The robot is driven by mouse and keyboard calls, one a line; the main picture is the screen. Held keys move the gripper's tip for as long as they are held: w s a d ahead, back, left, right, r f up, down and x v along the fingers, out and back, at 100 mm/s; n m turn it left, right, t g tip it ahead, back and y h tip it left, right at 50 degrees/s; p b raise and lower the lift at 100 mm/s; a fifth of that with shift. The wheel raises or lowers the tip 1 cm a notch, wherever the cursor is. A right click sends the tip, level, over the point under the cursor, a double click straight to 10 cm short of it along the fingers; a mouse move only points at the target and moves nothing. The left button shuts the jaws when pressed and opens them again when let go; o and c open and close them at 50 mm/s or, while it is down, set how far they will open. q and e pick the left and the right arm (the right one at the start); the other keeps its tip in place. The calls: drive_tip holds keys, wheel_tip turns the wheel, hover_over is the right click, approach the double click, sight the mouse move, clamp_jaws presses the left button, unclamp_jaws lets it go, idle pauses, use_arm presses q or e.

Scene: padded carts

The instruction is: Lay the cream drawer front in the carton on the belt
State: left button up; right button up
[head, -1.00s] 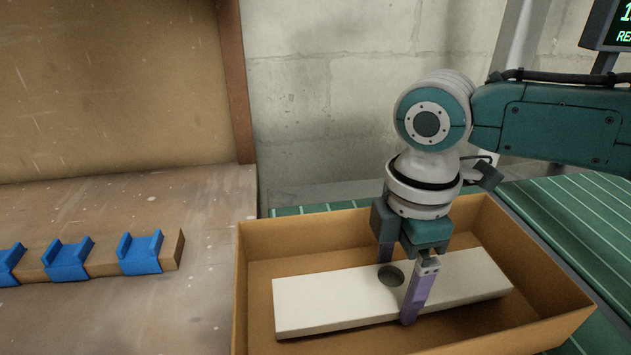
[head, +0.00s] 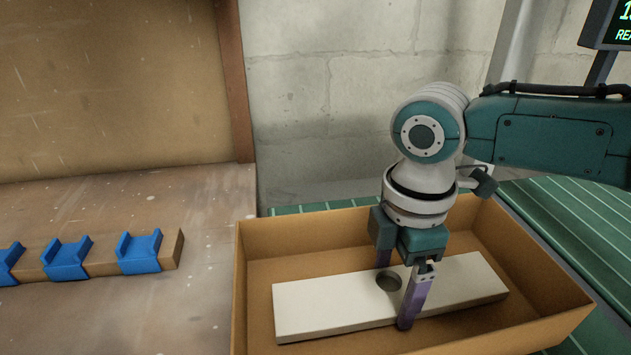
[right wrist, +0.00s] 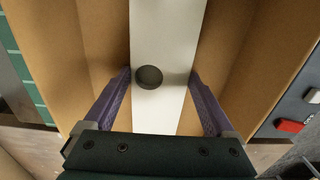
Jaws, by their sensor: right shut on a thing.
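My right gripper (head: 395,290) reaches down into the carton and is shut across the panel's width, just beside the hole. In the right wrist view the purple fingers (right wrist: 160,95) stand on either side of the panel (right wrist: 168,35). My left gripper is not in view.
The carton stands on a green ribbed belt (head: 590,215). At left is a padded cart's deck (head: 120,315) with a wooden rail (head: 105,262) bearing blue notched holders (head: 140,252). A display (head: 610,25) stands at top right. The wall is behind.

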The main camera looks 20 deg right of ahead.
drive_tip(key=shift+f, duration=0.25)
idle(0.5)
drive_tip(key=o, duration=1.4)
drive_tip(key=shift+r+p, duration=1.25)
drive_tip(key=shift+p, duration=0.15)
drive_tip(key=shift+r+p, duration=0.25)
drive_tip(key=shift+p, duration=0.05)
drive_tip(key=shift+r, duration=0.1)
